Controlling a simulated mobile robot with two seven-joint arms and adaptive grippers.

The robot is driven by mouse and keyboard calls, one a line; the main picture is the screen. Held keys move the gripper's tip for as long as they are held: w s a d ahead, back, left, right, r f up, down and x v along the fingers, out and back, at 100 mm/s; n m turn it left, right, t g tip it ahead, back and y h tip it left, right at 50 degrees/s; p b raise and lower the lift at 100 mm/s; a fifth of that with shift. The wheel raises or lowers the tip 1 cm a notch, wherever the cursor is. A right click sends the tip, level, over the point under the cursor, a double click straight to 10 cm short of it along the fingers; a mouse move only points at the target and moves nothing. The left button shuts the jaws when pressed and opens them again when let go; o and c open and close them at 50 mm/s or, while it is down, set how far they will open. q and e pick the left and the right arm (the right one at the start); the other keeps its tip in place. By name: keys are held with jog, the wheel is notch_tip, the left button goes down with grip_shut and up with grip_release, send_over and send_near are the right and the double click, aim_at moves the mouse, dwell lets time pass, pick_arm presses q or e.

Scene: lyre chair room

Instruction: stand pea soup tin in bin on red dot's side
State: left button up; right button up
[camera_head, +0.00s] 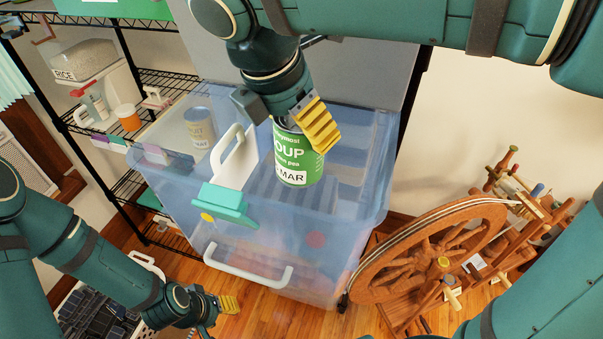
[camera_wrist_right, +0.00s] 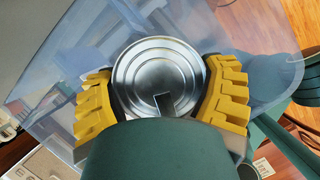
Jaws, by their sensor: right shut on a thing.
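The pea soup tin (camera_head: 297,163) is green, with a white date strip at its lower edge. My right gripper (camera_head: 308,124) is shut on its top end and holds it roughly upright over the right part of the clear blue bin (camera_head: 250,262). The red dot (camera_head: 315,239) is on the bin's front at right, the yellow dot (camera_head: 207,217) at left. In the right wrist view the tin's metal end (camera_wrist_right: 158,75) sits between both yellow fingers (camera_wrist_right: 160,98). Whether the tin touches the bin is unclear. My left gripper (camera_head: 222,304) is low at left; its opening is not clear.
A white-handled teal tool (camera_head: 230,180) is at the bin's front rim. A black wire shelf (camera_head: 95,125) stands left, and a wooden spinning wheel (camera_head: 430,255) right. Wooden floor shows in front.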

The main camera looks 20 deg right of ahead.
aim_at(286, 126)
jog(key=f, duration=0.3)
jog(key=shift+s+d+b, duration=0.15)
jog(key=shift+d+b, duration=0.2)
jog(key=shift+b, duration=0.05)
jog(key=shift+f+b, duration=0.6)
jog(key=shift+f, duration=1.45)
jog(key=o, duration=1.2)
jog(key=shift+r, duration=0.1)
jog(key=p+v, duration=0.3)
jog(key=v, duration=0.7)
jog(key=shift+a+r+p, duration=0.15)
jog(key=shift+r+p, duration=0.15)
jog(key=shift+r, duration=0.1)
jog(key=shift+s+a+r, duration=0.15)
jog(key=shift+a+r, duration=0.05)
jog(key=shift+r, duration=0.35)
